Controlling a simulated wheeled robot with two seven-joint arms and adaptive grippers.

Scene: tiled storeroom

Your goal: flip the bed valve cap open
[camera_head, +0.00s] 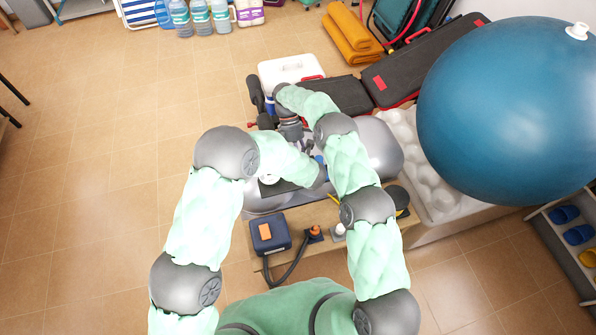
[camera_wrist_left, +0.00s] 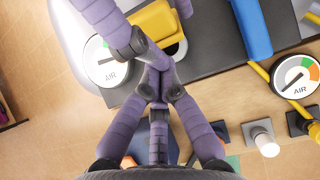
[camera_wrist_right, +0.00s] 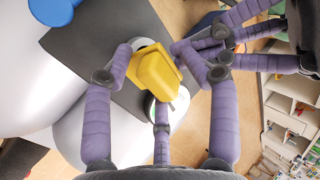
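The yellow valve cap (camera_wrist_right: 152,76) sits over a white ring on a dark grey panel. It also shows in the left wrist view (camera_wrist_left: 155,27), where part of the white ring is beside it; I cannot tell how far it is tilted. My right gripper (camera_wrist_right: 150,60) is spread around the cap, one finger on either side; whether they press on it is unclear. My left gripper (camera_wrist_left: 158,82) has its fingertips drawn together just beside the cap, close to the right gripper's fingers, with nothing seen between them. In the head view both grippers and the cap are mostly hidden by my arms.
One air gauge (camera_wrist_left: 105,62) lies beside the cap; another gauge (camera_wrist_left: 297,75) stands farther right. A blue bar (camera_wrist_left: 252,28) crosses the dark panel. The large blue ball (camera_head: 510,110) and white tray (camera_head: 430,170) are right of the bench. Floor at left is clear.

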